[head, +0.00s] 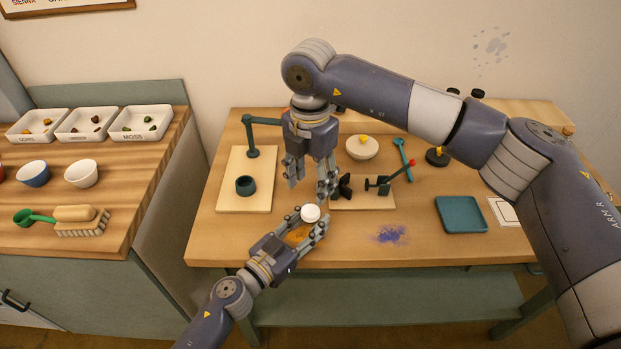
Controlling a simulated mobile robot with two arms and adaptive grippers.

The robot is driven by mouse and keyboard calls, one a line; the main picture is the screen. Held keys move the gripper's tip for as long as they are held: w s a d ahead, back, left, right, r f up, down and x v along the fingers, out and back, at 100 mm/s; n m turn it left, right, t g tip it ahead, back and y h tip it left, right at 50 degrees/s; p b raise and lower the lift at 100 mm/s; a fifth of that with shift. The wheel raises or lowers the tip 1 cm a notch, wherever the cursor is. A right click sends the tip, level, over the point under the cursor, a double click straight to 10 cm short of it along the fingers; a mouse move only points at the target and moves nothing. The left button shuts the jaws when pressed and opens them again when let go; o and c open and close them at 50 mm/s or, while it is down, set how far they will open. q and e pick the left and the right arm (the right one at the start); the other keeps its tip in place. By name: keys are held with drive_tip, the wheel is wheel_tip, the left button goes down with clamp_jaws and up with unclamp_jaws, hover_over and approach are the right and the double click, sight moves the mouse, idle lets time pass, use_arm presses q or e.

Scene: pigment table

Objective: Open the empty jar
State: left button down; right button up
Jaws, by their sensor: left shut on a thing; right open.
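A jar with a round white lid (310,213) stands near the front of the wooden table, between the fingers of my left gripper (308,222). The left gripper is shut on it from the lower left. The jar's body is mostly hidden by the fingers, and I cannot tell what is inside. The lid is on top. My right gripper (308,184) points down above and slightly behind the lid, with its fingers spread and empty. It appears apart from the lid.
A board with a green stand (252,150) and small cup (245,186) is at left. A clamp with a red-tipped lever (380,184) stands right of the grippers. A teal tray (461,214) lies farther right. An orange patch (297,234) and blue powder (388,234) mark the front.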

sight(310, 211)
drive_tip(key=m, duration=0.5)
drive_tip(key=shift+m, duration=0.4)
drive_tip(key=m, duration=0.4)
drive_tip(key=shift+f+m, duration=0.1)
drive_tip(key=shift+m, duration=0.2)
drive_tip(key=shift+f, duration=3.9)
drive_tip(key=c, duration=1.1)
